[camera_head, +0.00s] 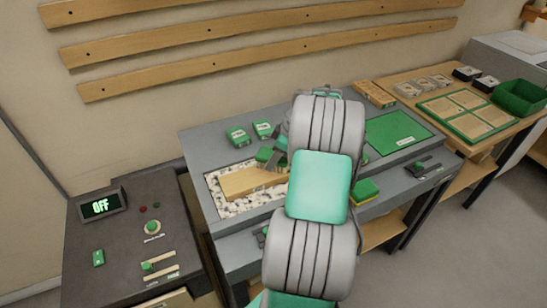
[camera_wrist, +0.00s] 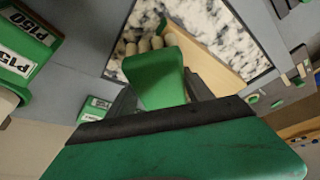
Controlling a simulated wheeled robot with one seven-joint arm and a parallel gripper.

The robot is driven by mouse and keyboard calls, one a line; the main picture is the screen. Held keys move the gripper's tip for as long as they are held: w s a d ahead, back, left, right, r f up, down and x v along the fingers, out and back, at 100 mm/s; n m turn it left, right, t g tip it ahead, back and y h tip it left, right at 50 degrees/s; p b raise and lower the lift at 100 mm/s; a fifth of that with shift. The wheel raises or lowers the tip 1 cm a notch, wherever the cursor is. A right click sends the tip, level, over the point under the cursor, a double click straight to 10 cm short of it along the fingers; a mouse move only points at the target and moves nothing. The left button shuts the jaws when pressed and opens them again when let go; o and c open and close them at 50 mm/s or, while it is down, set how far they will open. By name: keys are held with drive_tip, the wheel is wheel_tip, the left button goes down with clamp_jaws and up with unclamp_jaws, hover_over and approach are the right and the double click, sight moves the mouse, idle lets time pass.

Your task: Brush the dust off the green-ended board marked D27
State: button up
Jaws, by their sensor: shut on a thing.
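My gripper (camera_wrist: 160,93) is shut on a green-handled brush (camera_wrist: 157,75) with thick pale bristles (camera_wrist: 150,44). In the head view my gripper (camera_head: 277,153) is over the back edge of a recess, with the brush (camera_head: 266,156) in it. A plain wooden board (camera_head: 250,182) lies in this recess on black-and-white speckled material. The board also shows in the wrist view (camera_wrist: 212,42), just beside the brush; whether they touch I cannot tell. My arm hides the board's right end in the head view.
Two green labelled blocks (camera_head: 237,136) stand behind the recess. A green mat (camera_head: 395,132) and a green-and-yellow sponge-like block (camera_head: 364,190) are to the right. A green bin (camera_head: 520,97) is far right.

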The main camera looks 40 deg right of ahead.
drive_tip(key=shift+r+p, duration=1.75)
drive_tip(key=shift+r, duration=1.25)
wheel_tip(320, 180, up, 3)
drive_tip(key=shift+r+p, duration=0.1)
drive_tip(key=shift+p, duration=0.95)
